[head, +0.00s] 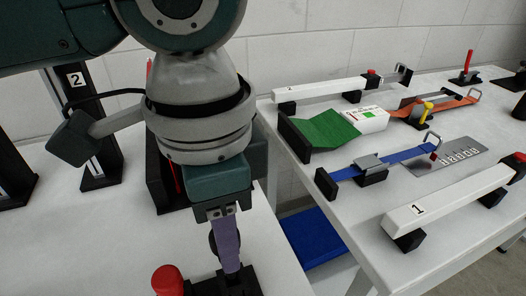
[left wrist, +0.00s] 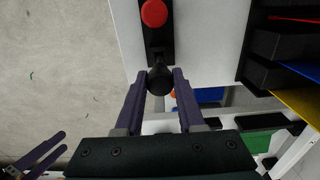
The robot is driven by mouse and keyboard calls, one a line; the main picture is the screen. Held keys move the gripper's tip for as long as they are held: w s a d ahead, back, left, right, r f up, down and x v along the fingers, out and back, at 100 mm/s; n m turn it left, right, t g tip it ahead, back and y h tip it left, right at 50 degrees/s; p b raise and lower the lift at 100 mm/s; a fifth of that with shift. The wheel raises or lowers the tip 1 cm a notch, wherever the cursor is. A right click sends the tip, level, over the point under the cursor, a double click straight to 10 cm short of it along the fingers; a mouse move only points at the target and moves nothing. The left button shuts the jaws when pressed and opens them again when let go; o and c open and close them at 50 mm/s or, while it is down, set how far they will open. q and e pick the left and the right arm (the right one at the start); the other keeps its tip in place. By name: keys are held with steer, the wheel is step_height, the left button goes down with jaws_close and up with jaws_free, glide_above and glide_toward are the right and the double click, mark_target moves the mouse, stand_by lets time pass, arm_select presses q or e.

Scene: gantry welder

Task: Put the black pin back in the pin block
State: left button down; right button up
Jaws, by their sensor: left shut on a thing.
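My left gripper (head: 228,262) points down over the white table at the bottom of the head view. Its purple fingers are shut on the black pin; the pin's round black head (left wrist: 160,79) shows between the fingertips in the left wrist view. In the left wrist view the block (left wrist: 158,42) is just beyond the black head. Whether the pin's lower end is in the block is hidden. My right gripper (left wrist: 50,152) is open and empty, over the floor.
A second white table (head: 350,215) on the right bears white beams, a green piece (head: 325,130), a blue strap (head: 400,157) and an orange strap (head: 450,106). A blue bin (head: 312,238) is in the gap. A black rack (head: 160,185) stands behind my left gripper.

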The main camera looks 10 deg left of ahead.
arm_select(q)
steer(key=shift+f+b, duration=1)
steer(key=shift+f, duration=1.3)
steer(key=shift+c, duration=2.2)
jaws_free()
steer(key=shift+r, duration=0.1)
